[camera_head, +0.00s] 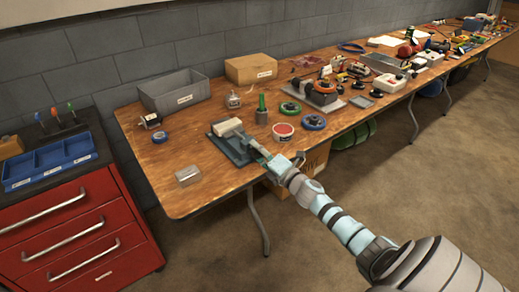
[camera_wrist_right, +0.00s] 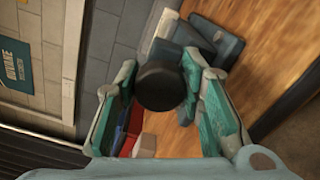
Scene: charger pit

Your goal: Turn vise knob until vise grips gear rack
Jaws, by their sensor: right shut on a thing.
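The vise (camera_head: 237,153) is a dark blue-grey block on the wooden table, near its front edge. In the right wrist view the vise (camera_wrist_right: 215,42) lies beyond my fingers. A pale cream block (camera_head: 228,127) sits at its far end; I cannot tell whether this is the gear rack. My right gripper (camera_head: 264,153) is at the near side of the vise. In the wrist view its teal fingers (camera_wrist_right: 163,98) are on both sides of the round black knob (camera_wrist_right: 160,87), shut on it. The contact is partly hidden. My left gripper is not in view.
A clear box (camera_head: 188,175) lies to the left. A grey bin (camera_head: 174,92) and a cardboard box (camera_head: 251,68) are behind. A red tool cabinet (camera_head: 75,225) stands left of the table.

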